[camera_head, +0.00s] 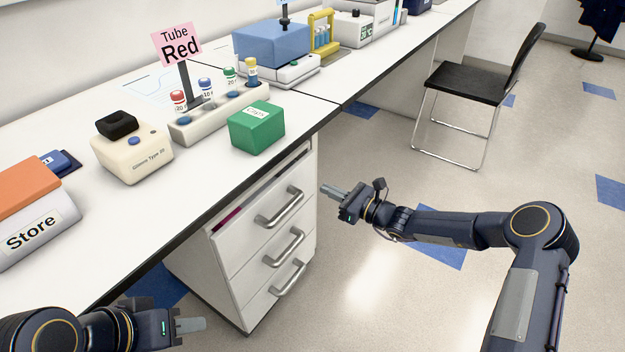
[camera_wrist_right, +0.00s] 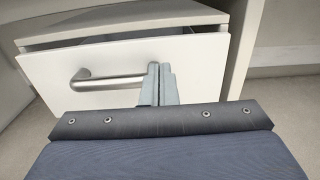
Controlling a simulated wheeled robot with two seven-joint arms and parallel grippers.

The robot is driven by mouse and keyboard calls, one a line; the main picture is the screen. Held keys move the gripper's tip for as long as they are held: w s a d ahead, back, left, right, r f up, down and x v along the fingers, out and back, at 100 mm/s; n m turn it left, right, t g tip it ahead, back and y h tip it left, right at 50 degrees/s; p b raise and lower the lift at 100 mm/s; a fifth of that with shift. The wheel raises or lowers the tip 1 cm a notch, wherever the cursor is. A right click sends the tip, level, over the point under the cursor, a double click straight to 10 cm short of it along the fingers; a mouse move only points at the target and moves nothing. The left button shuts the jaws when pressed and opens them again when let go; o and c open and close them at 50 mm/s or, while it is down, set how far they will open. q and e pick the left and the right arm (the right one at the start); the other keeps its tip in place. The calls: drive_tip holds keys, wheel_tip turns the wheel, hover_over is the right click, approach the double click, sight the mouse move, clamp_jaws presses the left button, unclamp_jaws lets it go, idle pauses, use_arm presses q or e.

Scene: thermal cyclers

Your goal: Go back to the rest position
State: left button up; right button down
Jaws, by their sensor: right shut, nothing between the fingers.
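My right gripper (camera_head: 335,192) is held out in front of the drawer cabinet's right side in the head view, below the bench top. Its fingers are together with nothing between them, as the right wrist view (camera_wrist_right: 159,84) also shows. There the fingers overlap the right end of a drawer handle (camera_wrist_right: 115,80); I cannot tell touching from that view, but in the head view the gripper is apart from the handles. My left gripper (camera_head: 190,325) is at the bottom left, below the bench's front edge, with fingers seen from the side; their gap cannot be made out.
The white drawer cabinet (camera_head: 243,240) has its top drawer (camera_head: 262,190) slightly open. On the bench stand a green box (camera_head: 257,127), a tube rack (camera_head: 218,117), a cream device (camera_head: 133,156) and an orange-topped store box (camera_head: 38,225). A black chair (camera_head: 470,82) stands at right on open floor.

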drive_tip(key=s+d+r+n+g+h, duration=0.25)
drive_tip(key=s+r+n, duration=0.4)
drive_tip(key=s, duration=0.35)
drive_tip(key=s+d+r+n+g+h, duration=0.1)
drive_tip(key=s+d+r+n+g, duration=0.25)
drive_tip(key=s+r+n, duration=0.4)
drive_tip(key=s+d+f+n+t+h, duration=0.1)
drive_tip(key=s+d+n+h, duration=0.35)
drive_tip(key=s, duration=0.75)
drive_tip(key=s+d+f+n+t+h, duration=0.1)
drive_tip(key=s+d+n+h, duration=0.35)
drive_tip(key=s, duration=0.75)
wheel_tip(320, 180, up, 26)
drive_tip(key=d+y+p, duration=0.1)
drive_tip(key=p, duration=2.6)
drive_tip(key=shift+d+r, duration=0.15)
drive_tip(key=shift+d, duration=0.1)
